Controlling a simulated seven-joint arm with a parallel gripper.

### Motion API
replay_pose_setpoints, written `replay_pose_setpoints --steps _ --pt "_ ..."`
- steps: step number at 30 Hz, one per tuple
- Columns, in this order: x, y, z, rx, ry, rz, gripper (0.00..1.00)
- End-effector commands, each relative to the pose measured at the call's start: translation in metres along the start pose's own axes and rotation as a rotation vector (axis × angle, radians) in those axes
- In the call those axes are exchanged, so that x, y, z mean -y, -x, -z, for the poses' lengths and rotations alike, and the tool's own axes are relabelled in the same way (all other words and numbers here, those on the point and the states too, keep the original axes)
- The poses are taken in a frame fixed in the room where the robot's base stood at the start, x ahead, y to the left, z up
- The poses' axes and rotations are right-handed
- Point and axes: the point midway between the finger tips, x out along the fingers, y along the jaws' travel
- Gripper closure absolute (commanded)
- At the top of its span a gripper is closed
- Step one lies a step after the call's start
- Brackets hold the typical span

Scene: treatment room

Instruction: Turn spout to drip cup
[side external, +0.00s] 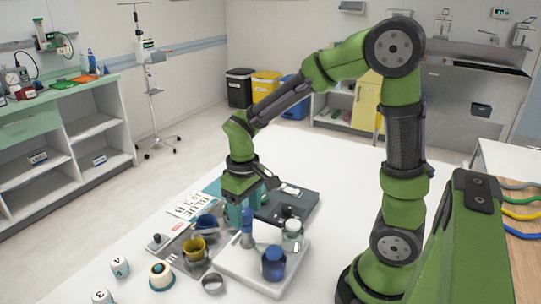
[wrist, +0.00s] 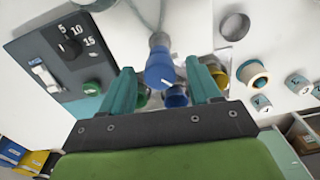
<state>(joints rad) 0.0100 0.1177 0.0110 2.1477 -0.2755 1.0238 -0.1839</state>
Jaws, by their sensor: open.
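A spout (side external: 247,240) with a blue end stands at the edge of a white base (side external: 262,277). In the wrist view the blue spout end (wrist: 159,70) lies between my two teal fingers, with a gap on each side. My gripper (side external: 241,218) is open and points down at the spout; it also shows in the wrist view (wrist: 160,66). A yellow cup (side external: 194,251) and a blue cup (side external: 206,222) stand left of the spout. In the wrist view the blue cup (wrist: 176,97) is partly hidden behind the spout and a finger. Which cup is the drip cup, I cannot tell.
A clear jar (side external: 292,240) and a blue jar (side external: 273,263) stand on the white base. A dark dial box (wrist: 75,50) is beside my gripper. A metal ring (side external: 213,284), a cream roll (side external: 161,276) and small numbered pieces (side external: 120,267) lie at the front left.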

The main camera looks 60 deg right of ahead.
Motion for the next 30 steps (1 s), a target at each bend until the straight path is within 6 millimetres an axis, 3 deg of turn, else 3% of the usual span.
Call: replay_pose_setpoints --steps 5,17,30 --pt "0.0 0.0001 0.0 0.0 0.0 0.0 0.41" --pt "0.0 0.0006 0.0001 0.0 0.0 0.0 1.0" --pt "0.0001 0.0009 0.0002 -0.001 0.055 0.0 1.0"
